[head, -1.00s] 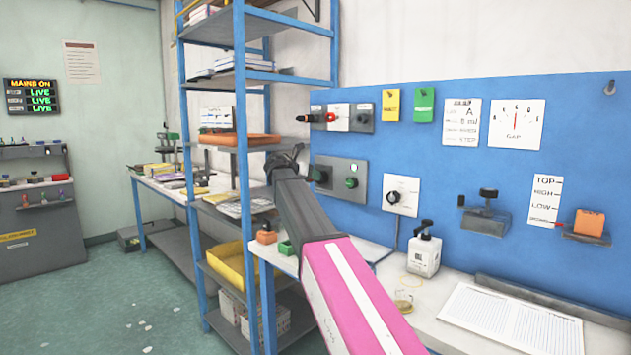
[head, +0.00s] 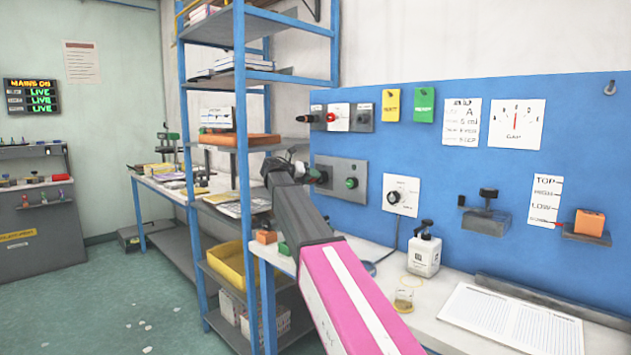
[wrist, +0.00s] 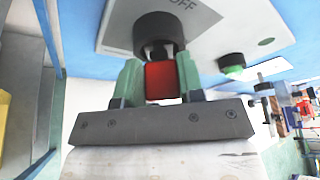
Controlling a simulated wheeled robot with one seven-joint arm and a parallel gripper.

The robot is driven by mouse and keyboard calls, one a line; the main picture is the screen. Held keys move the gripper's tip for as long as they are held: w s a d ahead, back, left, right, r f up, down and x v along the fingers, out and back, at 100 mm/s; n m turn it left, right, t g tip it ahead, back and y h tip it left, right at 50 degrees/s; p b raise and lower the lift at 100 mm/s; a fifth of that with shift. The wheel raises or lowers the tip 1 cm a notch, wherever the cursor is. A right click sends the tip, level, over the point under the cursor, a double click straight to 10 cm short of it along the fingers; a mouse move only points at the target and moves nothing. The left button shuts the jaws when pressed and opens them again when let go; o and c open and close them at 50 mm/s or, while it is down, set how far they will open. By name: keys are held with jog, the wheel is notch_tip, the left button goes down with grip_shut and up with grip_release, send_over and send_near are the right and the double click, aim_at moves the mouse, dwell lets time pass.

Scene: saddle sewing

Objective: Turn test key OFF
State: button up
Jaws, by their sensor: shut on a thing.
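The grey switch plate (head: 345,170) is on the blue wall panel, and in the wrist view it (wrist: 210,30) carries the word OFF. A round black switch barrel (wrist: 160,32) stands out from the plate. The test key, seen as a red block (wrist: 159,78), is in front of the barrel. My gripper (wrist: 160,85) has its two green fingers on either side of the red block and is shut on it. The key's turned angle cannot be told. In the head view my gripper (head: 298,166) reaches the plate's left side and partly hides the switch there.
A green button (head: 351,183) is on the same plate, with a white dial (head: 401,195) to its right. The blue shelf rack (head: 240,100) stands close to the left of my arm. A white bottle (head: 425,253) stands on the bench below.

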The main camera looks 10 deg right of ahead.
jog(key=shift+n+h, duration=0.3)
jog(key=shift+n, duration=0.3)
jog(key=shift+f+n+g+h, duration=0.15)
jog(key=shift+n+g+h, duration=0.35)
jog(key=shift+n, duration=0.7)
jog(key=o, duration=1)
jog(key=shift+a, duration=0.1)
jog(key=shift+s+a, duration=0.75)
jog(key=shift+a, duration=0.25)
jog(key=shift+s+a, duration=0.7)
jog(key=shift+a, duration=0.3)
